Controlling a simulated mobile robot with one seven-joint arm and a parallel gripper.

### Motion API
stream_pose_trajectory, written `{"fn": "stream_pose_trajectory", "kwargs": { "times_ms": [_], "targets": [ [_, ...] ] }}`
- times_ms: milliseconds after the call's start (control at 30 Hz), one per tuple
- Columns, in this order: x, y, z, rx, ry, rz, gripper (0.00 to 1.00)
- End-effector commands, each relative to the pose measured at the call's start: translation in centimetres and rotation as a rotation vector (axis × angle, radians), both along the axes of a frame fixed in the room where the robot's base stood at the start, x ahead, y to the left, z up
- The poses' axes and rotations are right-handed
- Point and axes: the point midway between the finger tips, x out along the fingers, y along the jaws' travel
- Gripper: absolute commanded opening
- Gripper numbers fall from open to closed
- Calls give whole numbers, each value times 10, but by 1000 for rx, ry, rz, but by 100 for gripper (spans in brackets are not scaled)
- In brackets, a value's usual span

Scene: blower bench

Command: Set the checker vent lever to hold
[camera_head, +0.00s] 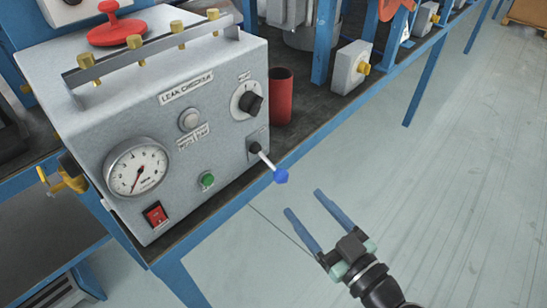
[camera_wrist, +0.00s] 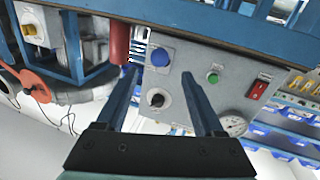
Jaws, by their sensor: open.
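The leak checker (camera_head: 225,75) is a grey box on the bench, with its front panel facing my gripper. Its vent lever (camera_head: 268,162) is a short metal rod with a blue ball end, sticking out low on the panel's right side and pointing down-right. In the wrist view the blue ball (camera_wrist: 160,56) shows between my two fingers, near their tips. My gripper (camera_head: 304,203) is open and empty, in front of the panel and just right of and below the ball in the head view, apart from it. The lever's position markings are too small to read.
The panel also carries a black selector knob (camera_head: 250,102), a gauge (camera_head: 137,170), a green button (camera_head: 207,180) and a red switch (camera_head: 155,214). A red cylinder (camera_head: 281,96) stands on the bench beside the box. The floor right of the bench is clear.

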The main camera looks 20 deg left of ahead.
Motion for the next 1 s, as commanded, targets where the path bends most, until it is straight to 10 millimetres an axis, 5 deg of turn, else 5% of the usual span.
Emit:
{"fn": "stream_pose_trajectory", "kwargs": {
  "times_ms": [600, 1000],
  "targets": [
    [62, 92, 0, -1, -1, 3, 70],
    [72, 104, 0, -2, -2, -1, 70]
  ]
}}
